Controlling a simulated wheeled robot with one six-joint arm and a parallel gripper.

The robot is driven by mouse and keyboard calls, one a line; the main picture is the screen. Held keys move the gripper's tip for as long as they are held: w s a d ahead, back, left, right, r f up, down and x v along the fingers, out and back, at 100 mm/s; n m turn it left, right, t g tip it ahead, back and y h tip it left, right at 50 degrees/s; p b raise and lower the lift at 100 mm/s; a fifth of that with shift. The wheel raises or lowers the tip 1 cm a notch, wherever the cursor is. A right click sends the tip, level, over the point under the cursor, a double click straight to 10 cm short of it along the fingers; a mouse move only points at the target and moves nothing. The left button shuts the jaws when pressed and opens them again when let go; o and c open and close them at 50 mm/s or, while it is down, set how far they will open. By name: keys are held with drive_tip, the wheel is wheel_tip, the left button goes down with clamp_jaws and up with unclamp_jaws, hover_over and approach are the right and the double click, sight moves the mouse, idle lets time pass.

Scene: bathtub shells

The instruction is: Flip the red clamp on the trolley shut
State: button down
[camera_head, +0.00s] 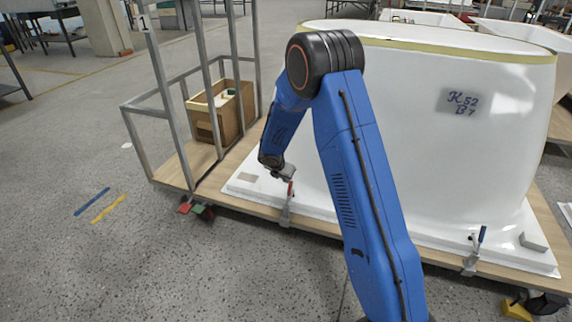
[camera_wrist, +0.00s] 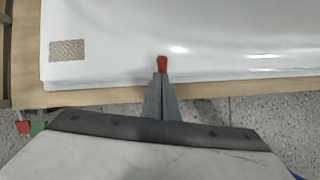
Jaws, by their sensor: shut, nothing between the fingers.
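The red clamp (camera_head: 290,189) is at the front edge of the trolley (camera_head: 330,226), by the tub's white flange. Its red handle stands roughly upright above a grey metal body in the head view. In the wrist view the red handle (camera_wrist: 162,64) shows just beyond my fingertips, over the white flange edge. My gripper (camera_head: 287,174) is shut and empty, close above and beside the red handle. Its grey fingers (camera_wrist: 161,82) point at the handle in the wrist view; I cannot tell whether they touch it. The clamp's lower body is mostly hidden there.
The large white tub shell (camera_head: 430,120) fills the trolley's middle. A blue-handled clamp (camera_head: 482,235) is on the same edge at right. A wooden box (camera_head: 225,112) stands behind the trolley's metal rails at left.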

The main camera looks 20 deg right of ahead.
wheel_tip(320, 180, up, 7)
drive_tip(key=w, duration=0.2)
drive_tip(key=shift+d+r, duration=0.15)
drive_tip(key=shift+d, duration=0.1)
drive_tip(key=s+d+r+m, duration=0.2)
drive_tip(key=s+r+m, duration=0.4)
drive_tip(key=s+r, duration=0.55)
drive_tip(key=s+d+r+m, duration=0.3)
drive_tip(key=s+r+m, duration=0.4)
drive_tip(key=s+r, duration=0.45)
drive_tip(key=s+a+r+m+y, duration=0.1)
drive_tip(key=s+m, duration=0.5)
drive_tip(key=s, duration=0.9)
drive_tip(key=s+a+r+m+y, duration=0.1)
drive_tip(key=s+m, duration=0.6)
drive_tip(key=s, duration=0.9)
drive_tip(key=shift+a+r+y, duration=0.2)
drive_tip(key=shift+a+y, duration=0.55)
drive_tip(key=shift+y, duration=0.15)
